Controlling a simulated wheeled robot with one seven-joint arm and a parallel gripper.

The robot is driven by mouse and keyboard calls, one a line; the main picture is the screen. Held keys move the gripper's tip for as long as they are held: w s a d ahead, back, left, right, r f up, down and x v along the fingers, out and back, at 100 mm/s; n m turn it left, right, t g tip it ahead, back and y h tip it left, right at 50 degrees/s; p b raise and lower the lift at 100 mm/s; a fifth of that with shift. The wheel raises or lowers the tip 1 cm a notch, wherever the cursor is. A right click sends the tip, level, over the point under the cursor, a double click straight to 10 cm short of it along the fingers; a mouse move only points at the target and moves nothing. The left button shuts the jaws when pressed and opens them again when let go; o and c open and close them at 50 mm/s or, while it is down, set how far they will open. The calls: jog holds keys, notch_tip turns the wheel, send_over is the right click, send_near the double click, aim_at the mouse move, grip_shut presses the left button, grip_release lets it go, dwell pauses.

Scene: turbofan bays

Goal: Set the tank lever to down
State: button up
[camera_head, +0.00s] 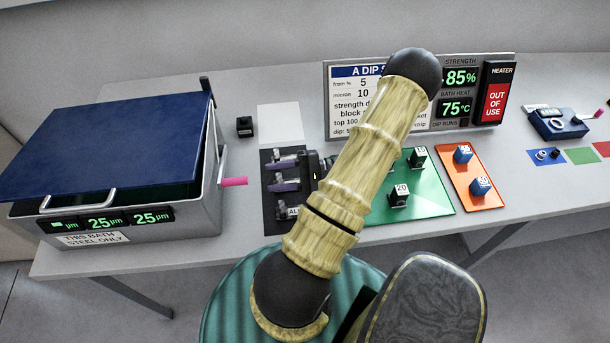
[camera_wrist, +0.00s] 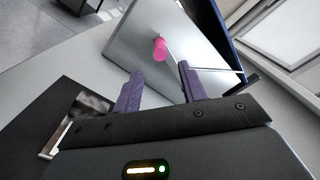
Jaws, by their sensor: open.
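The tank (camera_head: 165,225) is a grey metal box at the left of the bench with a dark blue lid (camera_head: 105,140) over it. Its lever has a pink grip (camera_head: 234,181) that sticks out from the tank's right side on a thin metal arm. My gripper (camera_head: 269,175) is open, to the right of the lever, with its purple fingers pointing left at it. In the wrist view the pink grip (camera_wrist: 160,48) shows beyond and between the two open fingertips (camera_wrist: 160,70), apart from both. Nothing is between the fingers.
A black mat (camera_head: 270,222) lies under my gripper. Green (camera_head: 435,200) and orange (camera_head: 483,202) mats with small blocks lie to the right. A sign panel (camera_head: 355,120) stands behind. A small black block (camera_head: 244,127) sits behind the lever. Bare bench lies between tank and black mat.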

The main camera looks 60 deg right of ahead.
jog(key=b+v, duration=0.1)
jog(key=v, duration=0.5)
jog(key=shift+s+d, duration=0.25)
jog(key=shift+s, duration=0.05)
